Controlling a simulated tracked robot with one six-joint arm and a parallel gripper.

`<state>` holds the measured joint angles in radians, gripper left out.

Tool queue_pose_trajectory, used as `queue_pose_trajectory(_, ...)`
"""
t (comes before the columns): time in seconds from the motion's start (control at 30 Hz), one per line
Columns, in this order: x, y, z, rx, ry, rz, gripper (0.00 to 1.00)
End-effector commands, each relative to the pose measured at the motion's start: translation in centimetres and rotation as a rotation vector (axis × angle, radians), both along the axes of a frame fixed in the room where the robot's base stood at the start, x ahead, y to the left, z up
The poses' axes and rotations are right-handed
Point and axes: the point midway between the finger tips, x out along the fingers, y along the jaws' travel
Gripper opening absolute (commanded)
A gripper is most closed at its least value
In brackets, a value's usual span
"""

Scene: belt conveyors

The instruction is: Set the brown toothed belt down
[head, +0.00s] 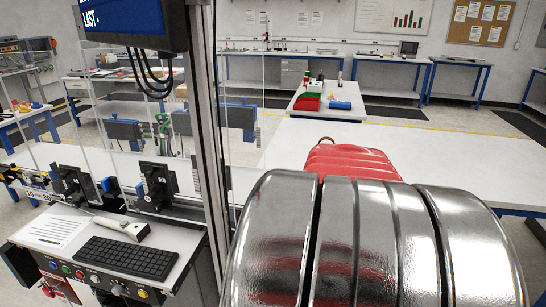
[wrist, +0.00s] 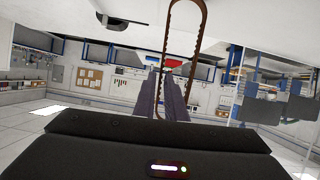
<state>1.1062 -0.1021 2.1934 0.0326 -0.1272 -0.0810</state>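The brown toothed belt (wrist: 166,42) shows in the wrist view as a long, narrow loop, with its teeth on the inner side. My gripper (wrist: 166,92) has its two dark fingers close together on one strand of the belt, near one end of the loop. The other strand runs free just right of the fingers. In the head view only a small brown arc of the belt (head: 325,139) shows past my red and chrome arm, which hides my gripper.
A long white table (head: 400,150) lies beyond my arm, mostly bare. At left are a metal post (head: 207,130), a conveyor rig and a keyboard (head: 127,258).

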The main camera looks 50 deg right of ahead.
Motion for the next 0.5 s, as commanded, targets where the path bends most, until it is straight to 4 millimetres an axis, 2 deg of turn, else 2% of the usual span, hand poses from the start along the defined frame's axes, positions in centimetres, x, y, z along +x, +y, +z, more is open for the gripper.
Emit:
queue_pose_trajectory(0.13, 0.00, 0.00, 0.02, 0.000, 0.000, 0.000, 0.21)
queue_pose_trajectory(0.5, -0.09, 0.20, 0.34, -0.001, 0.000, 0.000, 0.21)
